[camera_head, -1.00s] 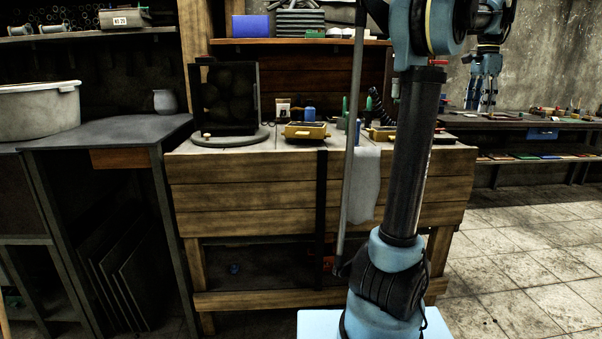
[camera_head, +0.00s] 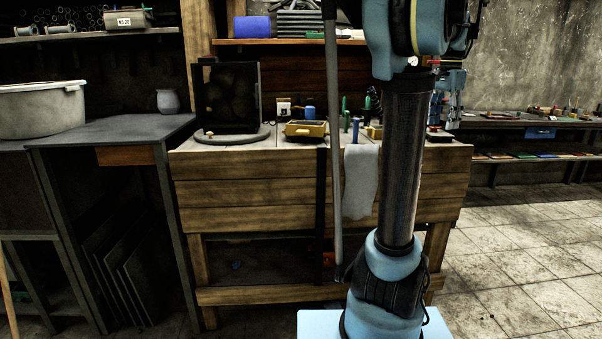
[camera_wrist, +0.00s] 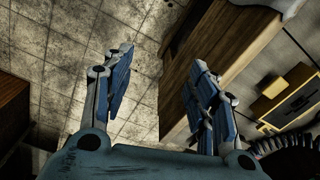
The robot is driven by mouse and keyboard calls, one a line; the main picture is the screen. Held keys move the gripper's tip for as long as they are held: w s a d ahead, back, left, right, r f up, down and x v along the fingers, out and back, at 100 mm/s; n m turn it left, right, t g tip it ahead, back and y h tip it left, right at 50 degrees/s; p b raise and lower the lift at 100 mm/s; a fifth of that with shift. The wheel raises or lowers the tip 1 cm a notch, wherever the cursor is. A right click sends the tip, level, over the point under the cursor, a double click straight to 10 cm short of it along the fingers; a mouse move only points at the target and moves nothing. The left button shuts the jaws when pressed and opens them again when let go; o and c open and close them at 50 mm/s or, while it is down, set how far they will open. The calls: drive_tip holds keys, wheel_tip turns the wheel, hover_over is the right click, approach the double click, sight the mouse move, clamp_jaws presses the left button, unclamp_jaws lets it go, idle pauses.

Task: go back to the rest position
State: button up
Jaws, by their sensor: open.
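My gripper (camera_wrist: 158,92) is open and empty in the wrist view, its two blue fingers apart over the tiled floor and the side of the wooden bench. In the head view my gripper (camera_head: 447,108) hangs behind my arm, partly hidden by it, at the right end of the wooden bench (camera_head: 260,190). It appears to hold nothing. My arm stands upright in front of the bench and hides part of its right side.
A yellow box (camera_head: 305,130), a dark upright panel (camera_head: 231,98) and a hanging cloth (camera_head: 360,180) are at the bench. A grey table (camera_head: 105,132) with a white tub (camera_head: 40,108) stands left. Free tiled floor (camera_head: 530,240) lies right, before a back workbench (camera_head: 535,122).

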drive_tip(key=s+a+f+n, duration=0.45)
drive_tip(key=a+f, duration=0.25)
drive_tip(key=a, duration=0.4)
drive_tip(key=s+a+f+n, duration=0.3)
drive_tip(key=s+a+f, duration=0.2)
drive_tip(key=f, duration=0.3)
drive_tip(key=s+a+f+n+t, duration=0.1)
drive_tip(key=s+a+f+n, duration=0.2)
drive_tip(key=f, duration=0.6)
drive_tip(key=s+a+f+n, duration=0.3)
drive_tip(key=s+a+f, duration=0.4)
drive_tip(key=s+f, duration=0.1)
drive_tip(key=shift+s+f+t, duration=0.2)
drive_tip(key=shift+s+t, duration=0.2)
drive_tip(key=shift+s, duration=0.3)
